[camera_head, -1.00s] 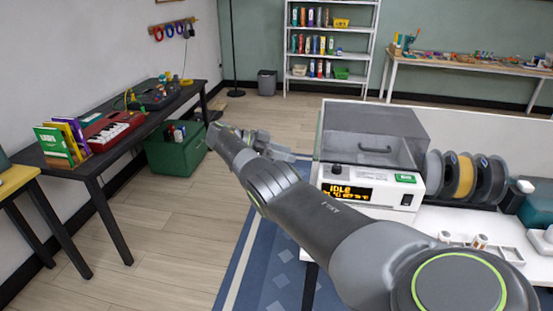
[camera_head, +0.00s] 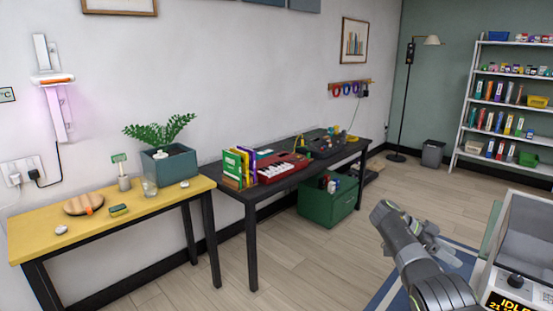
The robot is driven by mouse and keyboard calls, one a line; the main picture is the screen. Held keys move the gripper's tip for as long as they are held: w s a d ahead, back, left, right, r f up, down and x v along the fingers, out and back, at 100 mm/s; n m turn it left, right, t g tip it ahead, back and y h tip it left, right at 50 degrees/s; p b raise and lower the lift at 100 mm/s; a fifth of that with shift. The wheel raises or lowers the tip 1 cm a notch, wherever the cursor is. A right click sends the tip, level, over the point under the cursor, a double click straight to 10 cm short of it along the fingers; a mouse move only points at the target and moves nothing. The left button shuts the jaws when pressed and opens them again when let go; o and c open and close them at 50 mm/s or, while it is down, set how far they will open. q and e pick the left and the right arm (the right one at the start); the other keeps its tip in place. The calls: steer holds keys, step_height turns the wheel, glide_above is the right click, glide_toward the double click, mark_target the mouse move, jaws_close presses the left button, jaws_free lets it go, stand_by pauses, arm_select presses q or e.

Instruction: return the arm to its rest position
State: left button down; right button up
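My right arm reaches up from the lower right of the head view. My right gripper (camera_head: 432,240) is at its far end, over the floor between the black table and the machine at the right edge. Its fingers are small and partly hidden by the wrist, so I cannot tell whether they are open or shut. I see nothing held in it. My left arm and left gripper are not in view.
A yellow table (camera_head: 165,206) with a potted plant (camera_head: 172,162) stands at the left. An enclosed machine (camera_head: 525,250) is at the right edge. Wood floor (camera_head: 290,265) lies clear.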

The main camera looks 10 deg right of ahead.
steer(key=s+a+f+n+t+y, duration=0.2)
steer(key=s+a+f+n+t, duration=0.15)
steer(key=s+f+n, duration=0.55)
steer(key=s+a+f+n+t+y, duration=0.2)
steer(key=s+a+f, duration=0.25)
steer(key=f, duration=0.95)
steer(key=s+a+f+n+t+y, duration=0.1)
steer(key=s+a+n, duration=0.15)
steer(key=s, duration=0.35)
steer(key=s+a+f+n+t+y, duration=0.1)
steer(key=s+a+n+y, duration=0.15)
steer(key=s, duration=0.35)
steer(key=s+a+r+n+t+y, duration=0.1)
steer(key=s+a+r+n, duration=0.2)
steer(key=s, duration=0.3)
steer(key=s+a+r+n+t+y, duration=0.1)
steer(key=s+a+r+n, duration=0.2)
steer(key=s, duration=0.4)
step_height(320, 180, down, 25)
steer(key=d+m+g, duration=0.1)
steer(key=s+a+f+g+y, duration=0.1)
steer(key=s+f, duration=1.3)
steer(key=s, duration=0.1)
steer(key=shift+a+f, duration=0.15)
steer(key=shift+f, duration=0.2)
